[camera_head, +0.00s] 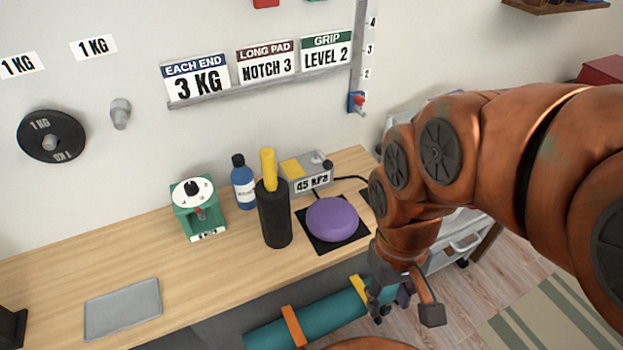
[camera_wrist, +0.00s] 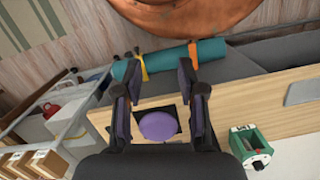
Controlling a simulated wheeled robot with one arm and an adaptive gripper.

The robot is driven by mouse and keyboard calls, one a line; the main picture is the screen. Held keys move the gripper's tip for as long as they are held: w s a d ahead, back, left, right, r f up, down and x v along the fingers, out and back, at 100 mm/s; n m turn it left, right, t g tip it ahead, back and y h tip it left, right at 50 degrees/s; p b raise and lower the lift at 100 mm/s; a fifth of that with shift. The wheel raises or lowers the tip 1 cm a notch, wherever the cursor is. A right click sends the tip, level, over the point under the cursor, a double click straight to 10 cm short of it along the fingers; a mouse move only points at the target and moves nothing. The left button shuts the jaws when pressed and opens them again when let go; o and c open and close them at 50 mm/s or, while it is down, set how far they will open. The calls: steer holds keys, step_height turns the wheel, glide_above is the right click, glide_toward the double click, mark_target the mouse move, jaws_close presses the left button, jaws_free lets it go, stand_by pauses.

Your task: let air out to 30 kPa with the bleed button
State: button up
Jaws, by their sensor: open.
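A grey box (camera_head: 310,180) at the back of the desk carries a label or display reading 45 KPA. On its top are a flat yellow pad (camera_head: 291,168) and a small dark knob (camera_head: 328,165); I cannot tell which is the bleed button. A round purple cushion (camera_head: 332,219) lies on a black mat (camera_head: 307,236) in front of the box; it also shows in the wrist view (camera_wrist: 158,126). My gripper (camera_head: 404,306) is open and empty, beyond the desk's front edge to the right. In the wrist view the fingers (camera_wrist: 160,75) are apart; the box is hidden.
A black cylinder with a yellow top (camera_head: 274,220), a blue bottle (camera_head: 244,184) and a green dial device (camera_head: 199,215) stand left of the cushion. A grey tray (camera_head: 122,308) lies at the left. A teal roll (camera_head: 325,315) is below the desk's front edge. A dark cable runs right from the box.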

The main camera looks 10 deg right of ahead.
steer(key=shift+c, duration=0.3)
jaws_close()
stand_by(1.2)
